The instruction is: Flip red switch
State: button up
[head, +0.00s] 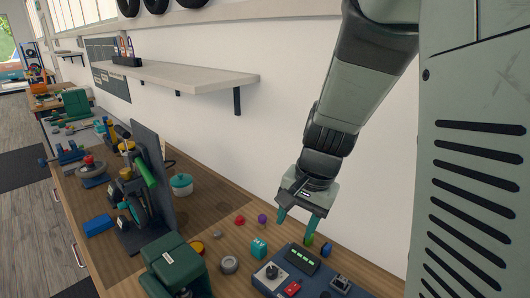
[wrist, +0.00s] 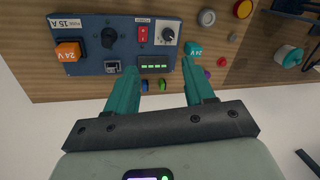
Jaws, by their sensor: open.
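In the head view the red switch (head: 293,288) shows near the bottom edge, on the panel (head: 318,272). My gripper (head: 296,226) is open and empty, fingers pointing down, above the panel's wall side. In the wrist view my gripper (wrist: 160,76) has its teal fingers spread near the panel's edge by a display with green lights (wrist: 153,63). The fingers are apart from the red switch. I cannot tell which way the switch is set.
A teal block (head: 259,247) sits beside the panel. A green case (head: 175,265) stands left. A shelf (head: 180,78) juts from the wall.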

aim_at(296, 285)
jog(key=w+f+m, duration=0.1)
jog(key=f, duration=0.7)
jog(key=w+d+f+m+g+h, duration=0.1)
jog(key=f, duration=0.7)
jog(key=w+d+f+m+h, duration=0.1)
jog(key=f, duration=0.7)
jog(key=shift+w+f, duration=0.15)
jog(key=shift+w, duration=0.2)
jog(key=shift+c, duration=0.4)
